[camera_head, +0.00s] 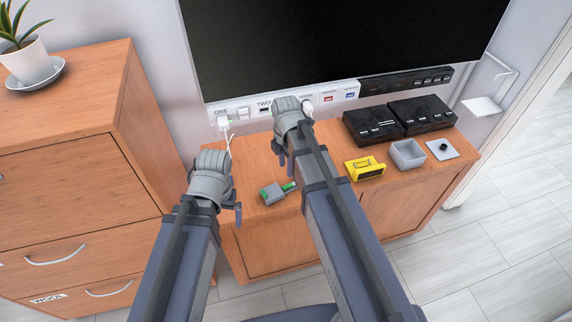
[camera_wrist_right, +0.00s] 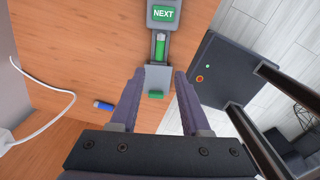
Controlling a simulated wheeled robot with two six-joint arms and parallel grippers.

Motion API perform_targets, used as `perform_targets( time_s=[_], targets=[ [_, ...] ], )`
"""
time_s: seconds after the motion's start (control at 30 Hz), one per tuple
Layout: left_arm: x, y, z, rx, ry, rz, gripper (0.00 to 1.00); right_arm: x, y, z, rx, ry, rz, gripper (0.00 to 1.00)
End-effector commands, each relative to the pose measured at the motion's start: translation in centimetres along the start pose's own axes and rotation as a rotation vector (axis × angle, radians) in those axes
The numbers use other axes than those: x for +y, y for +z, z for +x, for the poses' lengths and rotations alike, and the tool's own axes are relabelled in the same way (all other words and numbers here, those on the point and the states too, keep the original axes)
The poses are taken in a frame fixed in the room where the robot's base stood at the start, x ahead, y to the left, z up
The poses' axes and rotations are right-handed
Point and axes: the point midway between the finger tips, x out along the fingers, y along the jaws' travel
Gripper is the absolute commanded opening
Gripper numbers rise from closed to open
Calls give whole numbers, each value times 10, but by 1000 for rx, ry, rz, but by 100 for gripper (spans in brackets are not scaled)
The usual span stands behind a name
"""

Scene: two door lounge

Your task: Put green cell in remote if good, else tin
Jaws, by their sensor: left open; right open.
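A green cell (camera_wrist_right: 159,46) lies in the slot of a small grey device with a green NEXT label (camera_wrist_right: 163,14). In the head view the grey device (camera_head: 271,194) sits near the cabinet's front edge. My right gripper (camera_wrist_right: 160,76) is open and empty, with the device's grey end between and beyond its fingers. My right gripper (camera_head: 284,158) is above the cabinet in the head view. My left gripper (camera_head: 237,210) is open and empty at the cabinet's front left. A grey open-topped box (camera_head: 407,153), possibly the tin, stands at the right. I cannot clearly identify the remote.
A blue cell (camera_wrist_right: 103,106) lies on the wood. A yellow device (camera_head: 365,168), two black boxes (camera_head: 373,125) and a grey plate with a black knob (camera_head: 441,149) stand on the cabinet (camera_head: 400,195). A white cable (camera_wrist_right: 38,92) lies at the left. The television (camera_head: 340,40) is behind.

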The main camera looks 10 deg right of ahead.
Motion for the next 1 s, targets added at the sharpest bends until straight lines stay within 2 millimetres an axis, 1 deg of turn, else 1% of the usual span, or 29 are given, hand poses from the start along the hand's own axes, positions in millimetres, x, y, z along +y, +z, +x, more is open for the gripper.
perform_targets(
  time_s=[0.03,0.13,0.23,0.37,0.43,0.5,0.57,0.67,0.8,1.0],
  targets=[
    [-1,1,-14,0,0,0,100,0,0,-15,0,0,0,47],
    [-2,1,-23,0,0,0,100,0,0,-23,0,0,0,47],
    [-3,2,-27,0,0,0,100,0,0,-27,0,0,0,47],
    [-2,2,-27,0,0,0,100,0,0,-27,0,0,1,47],
    [-2,2,-26,0,0,0,100,-2,-3,-26,-1,-1,18,47],
    [-2,2,-26,0,0,0,100,-7,-11,-26,-4,-4,75,47],
    [-2,2,-26,0,0,0,100,-14,-21,-26,-9,-8,162,47],
    [-2,2,-26,0,0,0,100,-29,-43,-26,-24,-13,372,47],
    [-2,2,-26,0,0,0,100,-54,-74,-26,-52,-15,711,47],
    [-2,2,-26,0,0,0,100,-86,-108,-27,-90,3,1151,47]
  ],
)
